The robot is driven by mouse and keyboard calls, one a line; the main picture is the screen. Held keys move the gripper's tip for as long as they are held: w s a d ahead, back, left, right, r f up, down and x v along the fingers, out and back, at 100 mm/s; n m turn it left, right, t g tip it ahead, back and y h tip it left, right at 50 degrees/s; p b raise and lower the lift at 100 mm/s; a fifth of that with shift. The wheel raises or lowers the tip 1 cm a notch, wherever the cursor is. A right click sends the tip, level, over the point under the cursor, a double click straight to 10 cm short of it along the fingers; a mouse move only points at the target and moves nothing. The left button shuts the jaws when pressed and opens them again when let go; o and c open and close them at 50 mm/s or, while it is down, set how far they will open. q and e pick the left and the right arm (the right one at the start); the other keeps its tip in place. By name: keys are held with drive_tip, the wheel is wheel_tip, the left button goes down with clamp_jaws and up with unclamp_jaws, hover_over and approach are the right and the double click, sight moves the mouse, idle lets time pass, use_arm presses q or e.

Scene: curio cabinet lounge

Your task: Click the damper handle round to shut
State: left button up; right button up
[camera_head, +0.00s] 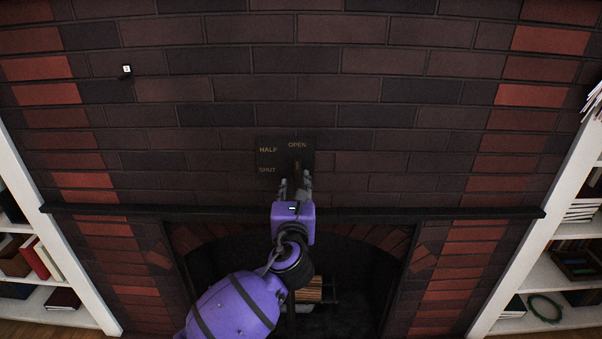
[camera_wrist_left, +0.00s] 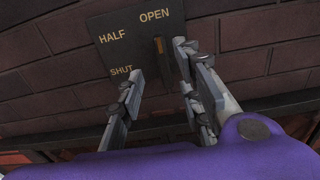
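The damper plate (camera_head: 267,160) is a dark square on the brick chimney breast, lettered HALF, OPEN and SHUT; it also shows in the left wrist view (camera_wrist_left: 103,54). The damper handle (camera_wrist_left: 160,52) is a narrow brown bar on the plate, its upper end just below the word OPEN. My left gripper (camera_head: 296,180) is in front of the plate's lower right part. In the left wrist view its fingers (camera_wrist_left: 159,62) are apart, one on each side of the handle, with gaps visible. Contact with the handle cannot be told. My right gripper is not in view.
A black mantel ledge (camera_head: 420,213) runs across below the plate, under my left wrist. The fireplace opening (camera_head: 345,275) with logs (camera_head: 309,290) lies below it. White bookshelves stand at both sides.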

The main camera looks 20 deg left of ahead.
sight(297, 173)
use_arm(q)
drive_tip(key=x, duration=0.7)
drive_tip(key=shift+w+d+f, duration=0.15)
drive_tip(key=shift+f, duration=0.05)
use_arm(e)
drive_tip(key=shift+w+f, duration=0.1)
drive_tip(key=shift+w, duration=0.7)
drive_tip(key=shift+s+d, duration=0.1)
use_arm(q)
clamp_jaws()
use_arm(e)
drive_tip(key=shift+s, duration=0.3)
